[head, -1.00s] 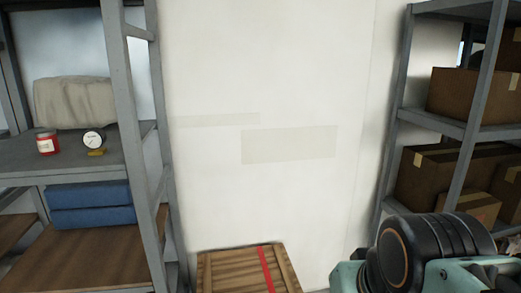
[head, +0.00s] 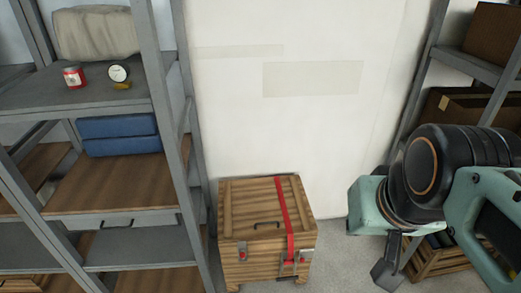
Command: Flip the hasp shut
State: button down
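A wooden chest (head: 265,228) stands on the floor against the white wall, its lid down. A red strap (head: 284,210) runs across the lid and down the front. On the front are small metal fittings, a left one (head: 242,251) with a red part and a right one (head: 304,256) near the strap. Which is the hasp, and whether it is open, is too small to tell. Part of my gripper (head: 387,268), a dark finger-like piece, hangs below my teal and black arm, right of the chest and apart from it. Its opening cannot be made out.
A grey shelf unit (head: 172,120) stands close left of the chest, with a red jar (head: 74,77), a gauge (head: 119,72) and blue folded items (head: 118,134). Another shelf with cardboard boxes (head: 492,32) is at right. A wooden crate (head: 436,263) sits low behind my arm.

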aim_at(242, 257)
jog(key=u, duration=0.75)
jog(key=i+l+u, duration=0.1)
jog(key=i+l, duration=0.05)
jog(key=i, duration=0.1)
